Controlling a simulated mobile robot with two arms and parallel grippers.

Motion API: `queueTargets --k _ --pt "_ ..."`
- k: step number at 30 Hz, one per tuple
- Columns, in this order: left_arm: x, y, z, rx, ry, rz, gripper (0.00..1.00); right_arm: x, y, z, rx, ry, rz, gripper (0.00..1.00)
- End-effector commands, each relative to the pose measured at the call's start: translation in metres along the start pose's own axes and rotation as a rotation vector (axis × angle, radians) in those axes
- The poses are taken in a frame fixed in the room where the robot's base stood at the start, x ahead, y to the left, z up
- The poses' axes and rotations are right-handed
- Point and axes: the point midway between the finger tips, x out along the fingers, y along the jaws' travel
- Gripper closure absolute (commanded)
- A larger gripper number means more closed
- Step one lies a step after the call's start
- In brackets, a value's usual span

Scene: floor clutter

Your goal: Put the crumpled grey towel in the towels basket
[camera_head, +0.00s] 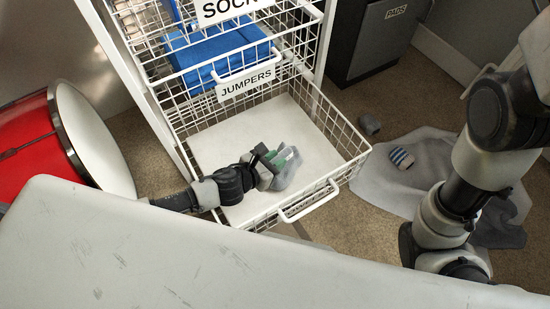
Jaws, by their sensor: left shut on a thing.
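My left gripper (272,165) reaches in over the lowest pulled-out wire basket (352,160) and is shut on a small grey cloth thing (287,175). Green patches show at the fingers; I cannot tell whether they belong to the cloth. The held thing is low over the basket's pale bottom; I cannot tell if it touches. A large rumpled grey cloth (425,150) lies on the floor to the right, partly behind my right arm. I cannot tell which grey cloth is the towel. My right gripper is out of sight.
A basket labelled "JUMPERS" (248,82) with blue cloth (215,52) is above. A red drum (28,135) stands left. A pale worn surface (150,260) fills the foreground.

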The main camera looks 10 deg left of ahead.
Motion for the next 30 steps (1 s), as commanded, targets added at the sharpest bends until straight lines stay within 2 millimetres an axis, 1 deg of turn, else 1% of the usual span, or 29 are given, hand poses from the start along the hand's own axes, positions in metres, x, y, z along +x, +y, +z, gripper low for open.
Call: queueTargets --k 7,8,12,13,20,23,25,27,30 --pt "0.0 0.0 0.0 -0.001 -0.001 0.0 1.0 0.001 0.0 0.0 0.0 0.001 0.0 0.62" --pt "0.0 0.0 0.0 0.0 -0.001 0.0 0.7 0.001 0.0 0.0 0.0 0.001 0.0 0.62" --pt "0.0 0.0 0.0 0.0 -0.001 0.0 0.49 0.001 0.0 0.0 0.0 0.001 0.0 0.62" --pt "0.0 0.0 0.0 0.0 -0.001 0.0 0.45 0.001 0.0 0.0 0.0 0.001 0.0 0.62" --pt "0.0 0.0 0.0 -0.001 0.0 0.0 0.45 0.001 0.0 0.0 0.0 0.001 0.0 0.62" --pt "-0.004 0.0 0.001 -0.001 0.001 0.0 0.45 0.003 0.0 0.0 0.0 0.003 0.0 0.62" --pt "-0.012 0.0 0.001 -0.002 0.002 -0.001 0.45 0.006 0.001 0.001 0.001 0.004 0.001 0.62" --pt "-0.024 0.0 0.003 -0.002 0.003 -0.001 0.45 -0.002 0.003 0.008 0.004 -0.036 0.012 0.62" --pt "-0.045 -0.001 0.003 -0.002 0.004 -0.001 0.45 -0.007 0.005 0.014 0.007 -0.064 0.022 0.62"
